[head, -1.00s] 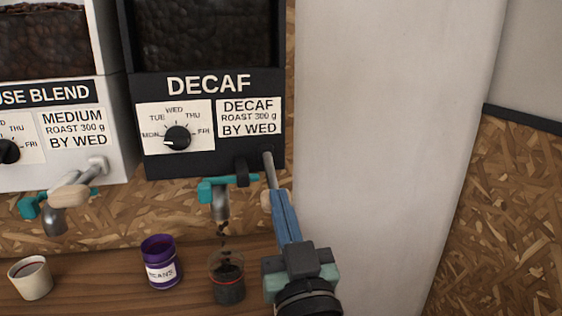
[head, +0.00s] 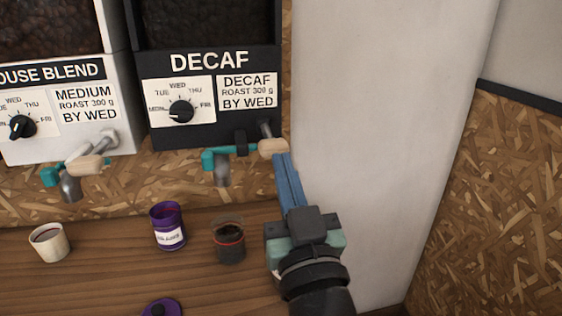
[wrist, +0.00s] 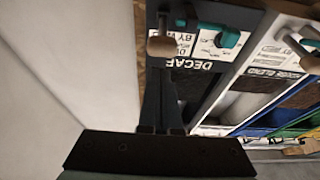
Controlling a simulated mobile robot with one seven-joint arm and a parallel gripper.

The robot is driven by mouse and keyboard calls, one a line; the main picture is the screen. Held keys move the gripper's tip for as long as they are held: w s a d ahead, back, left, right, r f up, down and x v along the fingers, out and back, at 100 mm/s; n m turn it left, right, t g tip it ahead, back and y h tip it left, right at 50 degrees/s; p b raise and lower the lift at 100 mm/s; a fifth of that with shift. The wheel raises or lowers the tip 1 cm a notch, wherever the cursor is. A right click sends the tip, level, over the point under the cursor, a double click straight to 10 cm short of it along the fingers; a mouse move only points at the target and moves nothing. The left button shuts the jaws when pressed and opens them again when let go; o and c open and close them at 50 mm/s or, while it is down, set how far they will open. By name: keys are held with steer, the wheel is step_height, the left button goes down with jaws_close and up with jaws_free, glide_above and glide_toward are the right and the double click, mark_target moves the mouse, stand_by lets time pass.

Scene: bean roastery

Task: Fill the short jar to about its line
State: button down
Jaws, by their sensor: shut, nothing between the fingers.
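The short jar (head: 229,243) is clear glass with a red line around it and stands on the wooden counter under the decaf spout (head: 221,172). Dark beans in it appear to reach about the red line. No beans fall from the spout. The decaf lever's wooden knob (head: 273,148) is raised, beside the teal valve part (head: 222,158). My gripper (head: 281,160) is shut and empty, its fingertips just below the knob; I cannot tell if they touch it. The knob also shows in the wrist view (wrist: 162,46), beyond the fingers.
A purple tin (head: 168,228) with a white label stands left of the jar. A purple lid (head: 161,308) lies nearer the front. A white cup (head: 49,243) stands under the house blend spout (head: 70,187). A pale wall or pillar (head: 385,130) is close on the right.

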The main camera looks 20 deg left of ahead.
steer(key=b+v, duration=0.2)
steer(key=v, duration=0.4)
steer(key=shift+s+d+f, duration=0.15)
steer(key=shift+s+f, duration=0.15)
steer(key=shift+f, duration=0.05)
steer(key=shift+r, duration=0.1)
steer(key=s+d+r+m+t+h, duration=0.2)
steer(key=d+r+t+h, duration=0.15)
steer(key=r, duration=0.45)
steer(key=s+d+r+m+t+h, duration=0.1)
steer(key=d+r+m+t+h, duration=0.3)
steer(key=r, duration=0.4)
steer(key=s+d+r+m+t+h, duration=0.1)
steer(key=s+d+r+t+h, duration=0.1)
steer(key=d+r+h, duration=0.45)
steer(key=a+r+y+p, duration=0.1)
steer(key=a+r+p, duration=0.2)
steer(key=r+p, duration=1.2)
steer(key=shift+w+r+y+p, duration=0.35)
steer(key=shift+y+p, duration=0.05)
steer(key=shift+p, duration=0.15)
steer(key=shift+a, duration=0.15)
